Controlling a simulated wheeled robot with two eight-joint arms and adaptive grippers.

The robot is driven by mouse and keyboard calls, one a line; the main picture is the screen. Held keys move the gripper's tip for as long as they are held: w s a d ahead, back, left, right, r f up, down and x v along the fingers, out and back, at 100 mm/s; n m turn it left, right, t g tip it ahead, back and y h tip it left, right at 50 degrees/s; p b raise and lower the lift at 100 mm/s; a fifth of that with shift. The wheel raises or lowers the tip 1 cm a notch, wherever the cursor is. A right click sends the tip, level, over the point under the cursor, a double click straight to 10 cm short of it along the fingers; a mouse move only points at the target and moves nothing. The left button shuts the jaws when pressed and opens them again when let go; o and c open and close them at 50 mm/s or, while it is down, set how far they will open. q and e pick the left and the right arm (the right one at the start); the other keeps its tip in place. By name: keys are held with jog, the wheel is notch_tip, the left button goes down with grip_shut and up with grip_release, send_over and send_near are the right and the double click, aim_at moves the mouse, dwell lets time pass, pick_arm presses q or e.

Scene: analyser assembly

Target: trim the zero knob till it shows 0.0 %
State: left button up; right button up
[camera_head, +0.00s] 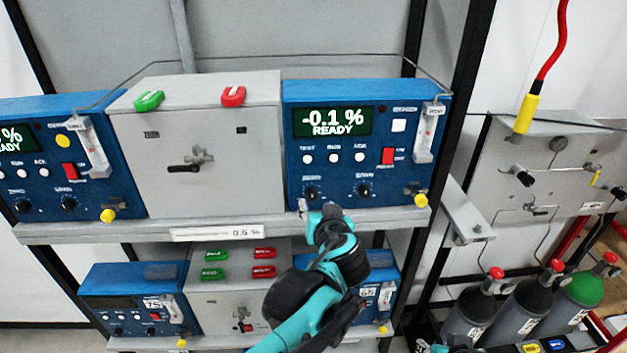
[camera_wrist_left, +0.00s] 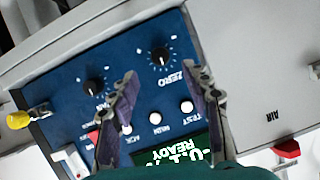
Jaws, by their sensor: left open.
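The right blue analyser (camera_head: 292,150) shows -0.1 % READY on its display (camera_head: 332,121). Its dark zero knob (camera_head: 312,192) sits at the lower left of the panel, beside the span knob (camera_head: 364,190). My left gripper (camera_head: 316,212) is in front of the panel, low by the zero knob. In the left wrist view, which is upside down, the open fingers (camera_wrist_left: 162,74) stand either side of the zero knob (camera_wrist_left: 159,57), with gaps and the knob just past the tips. No contact shows. A small teal and dark part at the head view's bottom edge may be my right arm.
The grey box (camera_head: 200,130) stands left of the analyser, with green and red tags on top. A yellow knob (camera_head: 421,201) and a flow tube (camera_head: 428,133) are at the panel's right. The shelf edge (camera_head: 240,233) runs below. Gas cylinders (camera_head: 530,305) stand at lower right.

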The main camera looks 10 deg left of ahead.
aim_at(312, 197)
pick_arm(q)
jog(key=p+x, duration=0.1)
jog(key=x, duration=0.6)
jog(key=shift+w+a+f, duration=0.1)
jog(key=shift+w, duration=0.3)
